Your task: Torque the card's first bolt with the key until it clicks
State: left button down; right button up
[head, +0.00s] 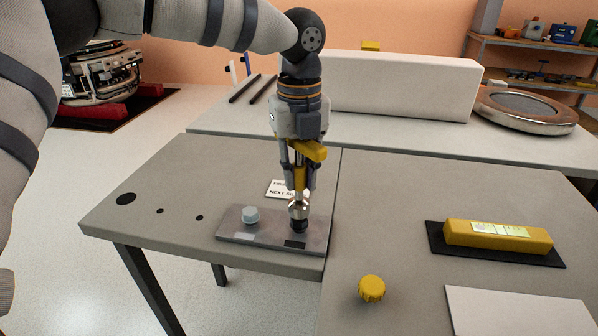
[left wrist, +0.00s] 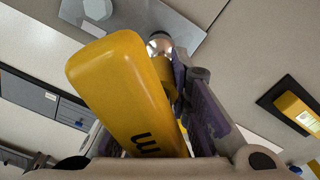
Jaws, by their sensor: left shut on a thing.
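My left gripper (head: 301,182) points straight down and is shut on the yellow key (head: 311,150). The key's shiny socket end (head: 299,209) stands upright over the right end of a grey metal plate (head: 268,231), which seems to be the card. A dark round piece shows beneath the socket; the bolt there is hidden. A pale bolt head (head: 250,214) stands free at the plate's left. In the left wrist view the key's yellow handle (left wrist: 120,90) fills the middle, with the socket (left wrist: 160,42) beyond it at the plate's edge. My right gripper is not in view.
A small printed sign (head: 279,189) lies behind the plate. A yellow knob (head: 372,288), a yellow block on a black mat (head: 437,252) and a white sheet (head: 520,312) lie on the right table. Several dark holes mark the left table. A long white box (head: 400,85) stands behind.

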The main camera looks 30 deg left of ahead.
aim_at(299, 187)
pick_arm(q)
jog(key=shift+f, duration=0.85)
jog(key=shift+f, duration=0.55)
jog(key=m, duration=0.5)
jog(key=shift+f+m, duration=0.1)
jog(key=shift+m, duration=0.8)
